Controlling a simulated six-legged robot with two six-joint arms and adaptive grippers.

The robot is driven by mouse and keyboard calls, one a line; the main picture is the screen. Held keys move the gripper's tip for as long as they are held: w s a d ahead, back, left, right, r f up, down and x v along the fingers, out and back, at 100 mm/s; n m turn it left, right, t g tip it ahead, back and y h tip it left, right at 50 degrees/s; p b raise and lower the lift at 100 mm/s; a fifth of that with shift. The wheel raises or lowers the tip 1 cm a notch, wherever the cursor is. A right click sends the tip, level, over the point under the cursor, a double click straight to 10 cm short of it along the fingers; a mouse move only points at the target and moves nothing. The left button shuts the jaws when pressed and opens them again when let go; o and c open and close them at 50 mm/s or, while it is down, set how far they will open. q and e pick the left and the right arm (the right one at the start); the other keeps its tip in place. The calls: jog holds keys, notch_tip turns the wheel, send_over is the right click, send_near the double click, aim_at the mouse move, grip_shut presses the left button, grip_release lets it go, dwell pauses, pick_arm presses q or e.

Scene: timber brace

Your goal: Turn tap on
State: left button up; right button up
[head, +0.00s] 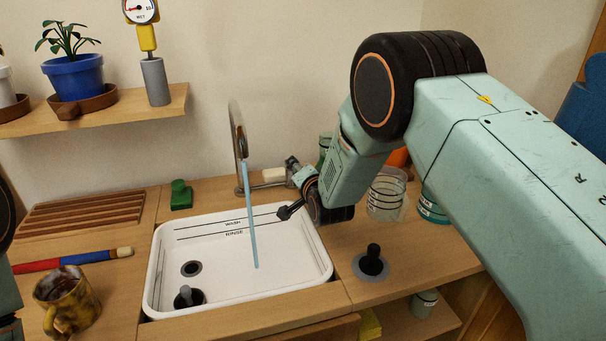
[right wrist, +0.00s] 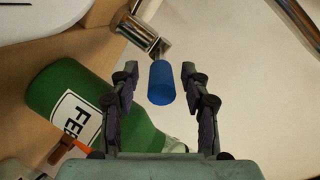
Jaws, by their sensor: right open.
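The chrome tap (head: 237,135) has a tall curved spout over the white sink (head: 165,262). A pale blue stream (head: 250,215) runs from the spout down into the basin. In the right wrist view, the tap's chrome body (right wrist: 143,28) carries a blue cylindrical handle (right wrist: 160,84). My right gripper (right wrist: 160,72) is open, with one finger on either side of the handle and visible gaps on both. In the head view my right gripper (head: 289,211) is by the sink's back right rim, and the blue handle is hidden there. My left gripper is out of view.
A green bottle (right wrist: 75,95) lies close under the right gripper in the wrist view. A mug (head: 68,300), a slatted rack (head: 85,212) and a green block (head: 181,196) are left.

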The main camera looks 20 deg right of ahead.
jog(key=v, duration=1.1)
jog(key=shift+s, duration=0.4)
